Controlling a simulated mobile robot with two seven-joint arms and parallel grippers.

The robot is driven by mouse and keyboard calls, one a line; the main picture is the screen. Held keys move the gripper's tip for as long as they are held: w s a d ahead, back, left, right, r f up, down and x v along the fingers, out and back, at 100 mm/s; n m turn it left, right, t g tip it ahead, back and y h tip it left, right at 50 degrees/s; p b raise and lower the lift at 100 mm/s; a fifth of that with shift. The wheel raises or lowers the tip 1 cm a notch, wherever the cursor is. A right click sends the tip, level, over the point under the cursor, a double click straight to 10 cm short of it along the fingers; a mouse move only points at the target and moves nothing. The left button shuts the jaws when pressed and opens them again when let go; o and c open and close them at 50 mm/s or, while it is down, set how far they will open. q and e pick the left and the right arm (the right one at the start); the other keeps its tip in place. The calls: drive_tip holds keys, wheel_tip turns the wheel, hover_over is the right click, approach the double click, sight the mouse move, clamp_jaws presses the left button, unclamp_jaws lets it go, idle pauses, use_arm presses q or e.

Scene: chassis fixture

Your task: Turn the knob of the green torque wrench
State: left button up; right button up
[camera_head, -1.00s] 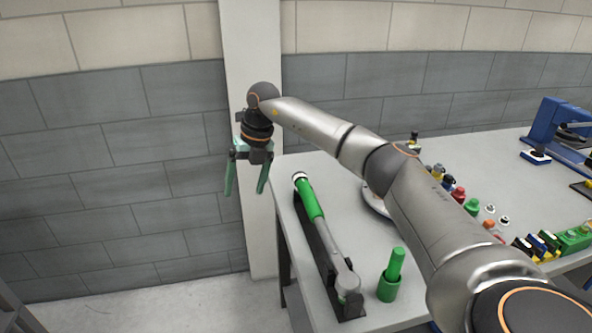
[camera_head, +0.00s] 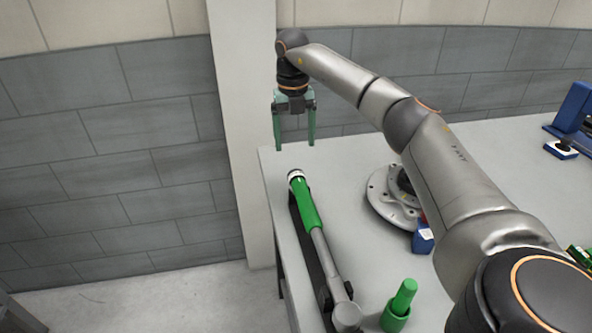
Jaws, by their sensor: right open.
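The green torque wrench (camera_head: 306,204) lies lengthwise in a dark holder near the left edge of the table. Its green handle points to the back and its grey shaft and head point to the front. The pale, dark-ringed knob (camera_head: 296,175) is at the handle's back end. My right gripper (camera_head: 294,145) is open and empty, its fingers pointing down. In the picture its fingertips show just above the knob; I cannot tell how high over it they are. My left gripper is not in view.
A green cylinder in a green cup (camera_head: 397,308) stands right of the wrench head. A round grey flanged part (camera_head: 393,200) and a blue block (camera_head: 423,238) sit under my right arm. A blue device (camera_head: 576,120) stands at the far right. A wall and pillar (camera_head: 243,130) rise behind.

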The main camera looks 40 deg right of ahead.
sight(296, 170)
wheel_tip(296, 170, down, 10)
drive_tip(key=shift+d+f, duration=0.1)
drive_tip(key=shift+f, duration=0.1)
clamp_jaws()
idle(0.8)
drive_tip(key=shift+p, duration=0.35)
